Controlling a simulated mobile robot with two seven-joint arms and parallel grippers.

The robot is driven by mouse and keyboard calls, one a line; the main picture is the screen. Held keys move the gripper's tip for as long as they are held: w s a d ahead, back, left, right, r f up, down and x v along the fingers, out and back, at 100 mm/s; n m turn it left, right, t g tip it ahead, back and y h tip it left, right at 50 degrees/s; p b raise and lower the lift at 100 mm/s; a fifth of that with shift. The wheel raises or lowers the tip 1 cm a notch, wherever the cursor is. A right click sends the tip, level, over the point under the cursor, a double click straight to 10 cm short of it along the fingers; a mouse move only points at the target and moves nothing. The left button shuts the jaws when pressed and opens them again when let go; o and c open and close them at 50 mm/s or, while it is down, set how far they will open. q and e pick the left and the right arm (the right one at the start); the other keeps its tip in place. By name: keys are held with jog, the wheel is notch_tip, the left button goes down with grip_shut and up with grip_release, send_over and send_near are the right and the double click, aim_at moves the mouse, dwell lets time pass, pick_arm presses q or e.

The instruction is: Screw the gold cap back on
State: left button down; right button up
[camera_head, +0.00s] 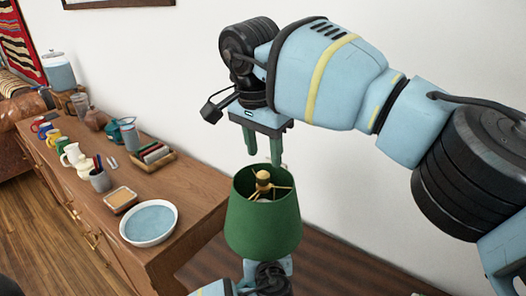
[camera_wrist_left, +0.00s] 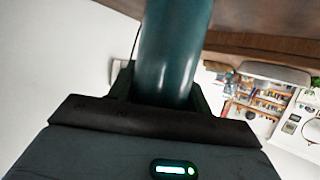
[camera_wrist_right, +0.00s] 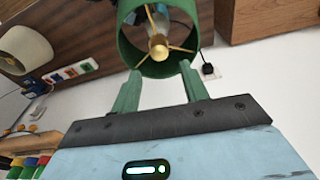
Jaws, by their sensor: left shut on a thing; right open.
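The gold cap (camera_head: 262,174) sits at the centre of the brass spokes atop a green lampshade (camera_head: 262,220). In the right wrist view the cap (camera_wrist_right: 158,44) shows at the spokes' hub, inside the shade's ring. Whether it is tight cannot be told. My right gripper (camera_head: 264,158) is open and empty, fingers pointing down just above the cap. My left gripper (camera_wrist_left: 160,78) is shut around a smooth teal cylinder (camera_wrist_left: 176,45), apparently the lamp's body. In the head view the shade hides the lamp body and the left fingers.
A wooden sideboard (camera_head: 185,185) at left carries a white bowl with a blue inside (camera_head: 149,222), a pencil cup (camera_head: 100,180), mugs and a tray (camera_head: 155,158). A white wall stands behind the lamp. A dark wooden surface (camera_head: 330,265) lies below right.

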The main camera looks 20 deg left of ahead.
jog(key=o, duration=0.5)
jog(key=shift+s+a+r, duration=0.1)
jog(key=shift+s+a, duration=0.1)
jog(key=shift+a, duration=0.05)
